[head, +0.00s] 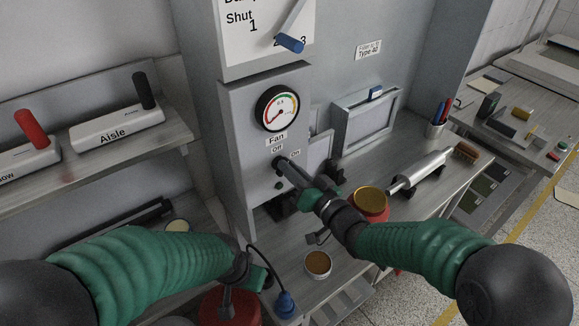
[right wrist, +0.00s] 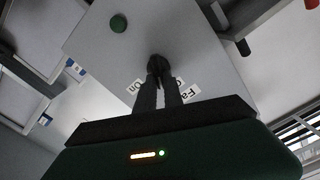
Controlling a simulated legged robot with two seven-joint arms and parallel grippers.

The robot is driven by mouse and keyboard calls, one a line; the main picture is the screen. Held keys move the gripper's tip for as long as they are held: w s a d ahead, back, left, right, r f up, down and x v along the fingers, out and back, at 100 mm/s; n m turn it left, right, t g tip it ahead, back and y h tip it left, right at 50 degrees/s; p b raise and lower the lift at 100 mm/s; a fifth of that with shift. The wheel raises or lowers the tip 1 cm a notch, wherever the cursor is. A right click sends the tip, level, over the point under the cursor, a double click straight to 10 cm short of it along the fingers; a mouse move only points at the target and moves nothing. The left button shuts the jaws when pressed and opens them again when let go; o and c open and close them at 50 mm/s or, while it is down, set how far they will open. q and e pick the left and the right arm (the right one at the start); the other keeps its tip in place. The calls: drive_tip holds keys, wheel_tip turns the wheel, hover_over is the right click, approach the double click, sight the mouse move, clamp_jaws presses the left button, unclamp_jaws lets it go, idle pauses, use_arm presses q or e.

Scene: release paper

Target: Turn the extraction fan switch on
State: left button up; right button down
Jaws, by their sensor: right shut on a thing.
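The fan switch (head: 279,162) is a dark knob on the front of a grey control box (head: 245,130), under the labels "Fan" (head: 276,140), "Off" and "On". My right gripper (head: 284,165) reaches the knob from the lower right. In the right wrist view my right gripper (right wrist: 161,72) is shut on the dark knob (right wrist: 158,62), with the "On" and "Off" labels partly hidden behind the fingers. Which way the knob points is hidden. A dark green round lamp (right wrist: 119,23) sits below the knob. My left gripper (head: 256,275) hangs low at left centre; its fingers are unclear.
A round gauge (head: 281,109) above the switch has its needle at the lower left. A blue-ended lever (head: 290,43) is above. Labelled handles (head: 145,92) are at left.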

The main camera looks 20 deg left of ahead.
drive_tip(key=shift+w+d+f+m+p, duration=0.15)
drive_tip(key=shift+m+p, duration=0.65)
drive_tip(key=shift+m, duration=1.25)
drive_tip(key=shift+w+d+f+m+p, duration=0.1)
drive_tip(key=shift+m+p, duration=0.65)
drive_tip(key=shift+m, duration=1.35)
drive_tip(key=shift+w+d+f+m+p, duration=0.15)
drive_tip(key=shift+m+p, duration=0.65)
drive_tip(key=shift+m, duration=1.25)
drive_tip(key=shift+a, duration=0.1)
drive_tip(key=c, duration=1.7)
unclamp_jaws()
drive_tip(key=shift+f, duration=0.1)
drive_tip(key=shift+o, duration=1.2)
drive_tip(key=shift+w, duration=0.1)
drive_tip(key=shift+f, duration=0.1)
